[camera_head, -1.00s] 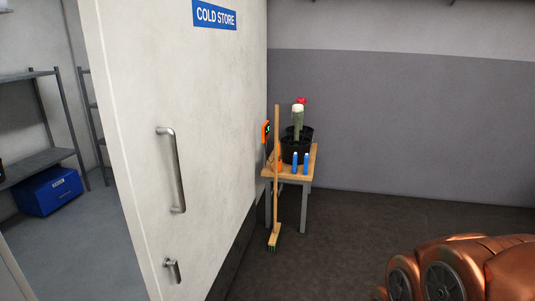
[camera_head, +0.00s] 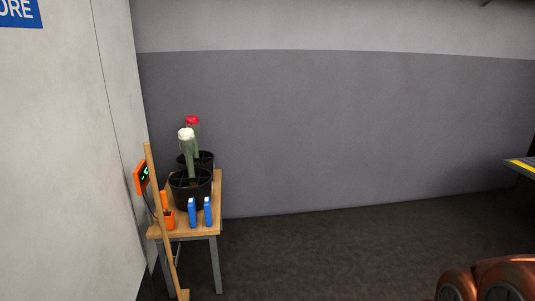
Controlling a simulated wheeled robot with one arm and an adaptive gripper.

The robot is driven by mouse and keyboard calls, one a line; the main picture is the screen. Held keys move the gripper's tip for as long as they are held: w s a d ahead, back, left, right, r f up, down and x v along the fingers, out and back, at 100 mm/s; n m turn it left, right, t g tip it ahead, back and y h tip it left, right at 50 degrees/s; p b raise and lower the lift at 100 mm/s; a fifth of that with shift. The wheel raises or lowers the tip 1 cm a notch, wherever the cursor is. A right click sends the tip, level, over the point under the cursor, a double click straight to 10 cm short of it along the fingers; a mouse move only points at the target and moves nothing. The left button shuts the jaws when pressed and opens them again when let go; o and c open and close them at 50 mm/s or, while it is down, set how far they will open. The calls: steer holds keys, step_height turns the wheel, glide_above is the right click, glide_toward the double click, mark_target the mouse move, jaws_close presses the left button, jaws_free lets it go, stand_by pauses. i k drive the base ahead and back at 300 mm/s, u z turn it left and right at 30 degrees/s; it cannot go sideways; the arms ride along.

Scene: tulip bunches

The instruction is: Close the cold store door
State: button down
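The cold store door (camera_head: 48,150) is a pale, off-white panel filling the left side of the view. Only part of it shows, with the end of its blue sign (camera_head: 18,12) reading "ORE" at the top left. A thin dark seam runs down the pale surface toward its right side. The door's handle and free edge are outside the picture, so how far it stands open cannot be seen now. My gripper is not in view; only a copper-coloured part of my arm shows at the bottom right.
A small wooden table (camera_head: 212,222) stands by the pale wall, holding black buckets (camera_head: 190,188) with white and red tulips and blue items (camera_head: 193,212). A broom (camera_head: 160,215) leans before it. Dark floor (camera_head: 340,255) lies clear to the right. A yellow-striped edge (camera_head: 522,164) shows at far right.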

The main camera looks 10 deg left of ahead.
mark_target(69, 232)
steer(key=i, duration=1.75)
steer(key=u, duration=1)
steer(key=i, duration=1.15)
steer(key=u, duration=1.1)
